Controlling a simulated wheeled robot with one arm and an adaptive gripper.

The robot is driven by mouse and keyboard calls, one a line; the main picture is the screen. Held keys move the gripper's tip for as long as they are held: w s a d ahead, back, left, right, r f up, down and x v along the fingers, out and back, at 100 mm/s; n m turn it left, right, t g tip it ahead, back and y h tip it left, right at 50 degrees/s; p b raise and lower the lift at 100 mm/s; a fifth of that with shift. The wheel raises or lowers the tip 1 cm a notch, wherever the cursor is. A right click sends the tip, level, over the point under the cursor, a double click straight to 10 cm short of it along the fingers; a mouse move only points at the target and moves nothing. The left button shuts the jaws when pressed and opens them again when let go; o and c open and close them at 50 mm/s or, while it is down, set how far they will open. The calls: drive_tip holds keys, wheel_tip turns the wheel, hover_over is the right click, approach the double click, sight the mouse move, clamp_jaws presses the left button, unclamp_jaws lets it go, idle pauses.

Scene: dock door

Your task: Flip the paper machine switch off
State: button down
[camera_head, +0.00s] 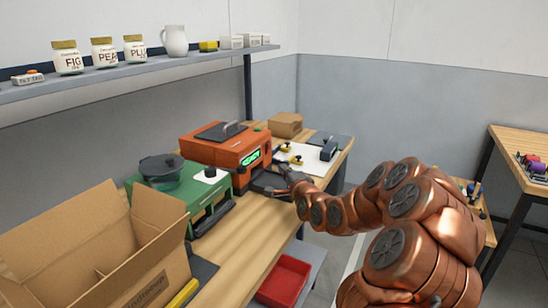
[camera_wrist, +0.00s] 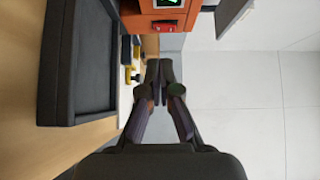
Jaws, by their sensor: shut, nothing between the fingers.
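An orange machine (camera_head: 212,151) with a dark lidded top and a lit green display (camera_head: 251,157) stands on the wooden bench. Its orange front also shows at the top of the wrist view (camera_wrist: 182,14), with a red switch (camera_wrist: 165,27) beside the display. I cannot tell which way the switch is set. No readable label shows whether this is the paper machine. My gripper (camera_head: 282,170) is in front of the machine, near its display end. In the wrist view my gripper (camera_wrist: 160,68) is shut and empty, its fingertips apart from the switch in the picture.
A dark tray (camera_wrist: 55,65) lies beside my gripper. A green machine (camera_head: 215,184) and an open cardboard box (camera_head: 60,240) stand nearer on the bench. A red bin (camera_head: 283,280) sits lower down. A shelf (camera_head: 130,72) holds jars above.

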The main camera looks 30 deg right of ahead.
drive_tip(key=d, duration=0.1)
drive_tip(key=d+m+h, duration=0.1)
drive_tip(key=shift+s+d+f+t, duration=0.1)
drive_tip(key=shift+s+d+t, duration=0.1)
drive_tip(key=shift+d+t, duration=0.2)
drive_tip(key=shift+d+r+m, duration=0.2)
drive_tip(key=shift+m, duration=0.1)
drive_tip(key=p, duration=0.2)
approach(270, 145)
drive_tip(key=w+d, duration=0.1)
drive_tip(key=d, duration=0.1)
drive_tip(key=w+d, duration=0.1)
drive_tip(key=shift+w+d+f, duration=0.1)
drive_tip(key=shift+w+d, duration=0.2)
drive_tip(key=shift+d, duration=0.1)
drive_tip(key=w, duration=0.1)
drive_tip(key=w+a, duration=0.1)
drive_tip(key=shift+w+a+p, duration=0.2)
drive_tip(key=shift+w+p, duration=0.15)
drive_tip(key=shift+p, duration=0.05)
drive_tip(key=shift+w+a, duration=0.25)
drive_tip(key=shift+w, duration=0.25)
